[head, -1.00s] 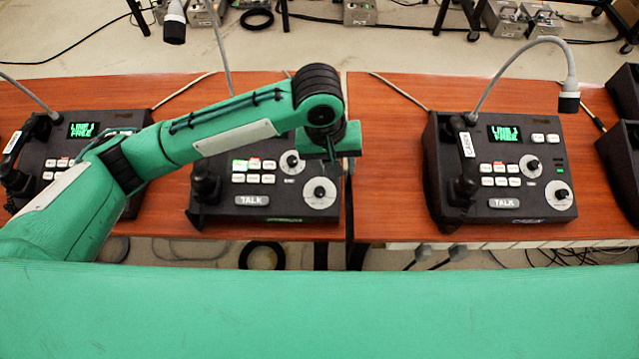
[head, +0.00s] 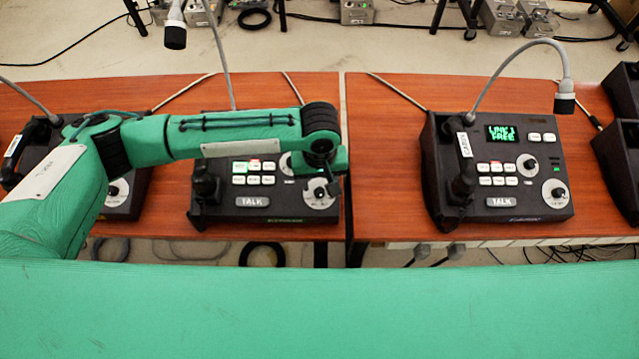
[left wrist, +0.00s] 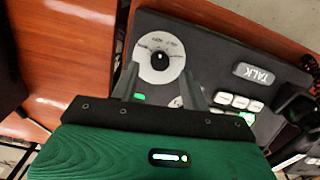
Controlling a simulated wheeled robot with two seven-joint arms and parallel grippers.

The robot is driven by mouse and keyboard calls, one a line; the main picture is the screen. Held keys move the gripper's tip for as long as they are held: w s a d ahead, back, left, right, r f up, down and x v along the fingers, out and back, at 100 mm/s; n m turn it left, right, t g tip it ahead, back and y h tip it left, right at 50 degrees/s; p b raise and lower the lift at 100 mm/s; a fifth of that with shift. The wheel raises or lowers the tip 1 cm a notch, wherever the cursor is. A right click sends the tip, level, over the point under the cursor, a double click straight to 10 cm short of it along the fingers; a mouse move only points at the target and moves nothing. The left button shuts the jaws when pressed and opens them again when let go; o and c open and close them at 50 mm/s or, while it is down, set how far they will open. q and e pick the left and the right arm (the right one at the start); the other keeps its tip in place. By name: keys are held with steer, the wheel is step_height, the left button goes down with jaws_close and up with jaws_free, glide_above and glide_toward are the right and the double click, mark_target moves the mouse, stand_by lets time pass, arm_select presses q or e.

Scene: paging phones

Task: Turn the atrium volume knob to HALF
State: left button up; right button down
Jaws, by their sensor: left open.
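The middle paging phone (head: 290,217) is a dark console with a TALK button and two round knobs on pale dials. Its lower right knob (head: 320,193) is partly beside my left gripper (head: 331,187), which hangs over that corner. The dial lettering is too small to read, so I cannot tell which knob is atrium.
A handset (head: 206,185) lies at the middle phone's left side. Another phone (head: 500,208) with a green screen and gooseneck microphone stands on the right table. A third phone (head: 122,200) is partly behind my arm. Bare wood (head: 385,160) lies between the middle and right phones.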

mark_target(320, 191)
arm_select(q)
steer(key=shift+f, duration=1.55)
steer(key=shift+c, duration=0.3)
steer(key=c, duration=0.9)
steer(key=shift+r+m+p, duration=0.2)
steer(key=shift+m+p, duration=0.3)
steer(key=shift+p, duration=0.45)
steer(key=shift+c, duration=0.2)
steer(key=shift+d+m+y+p, duration=0.1)
steer(key=shift+m+y+p, duration=0.3)
steer(key=shift+m+p, duration=0.7)
steer(key=m+y+p, duration=0.1)
steer(key=m+p, duration=0.1)
steer(key=m, duration=0.1)
steer(key=shift+d+m+t+p, duration=0.1)
steer(key=shift+m+t+p, duration=0.2)
steer(key=shift+p, duration=0.1)
steer(key=shift+f+m, duration=0.1)
steer(key=shift+m, duration=0.2)
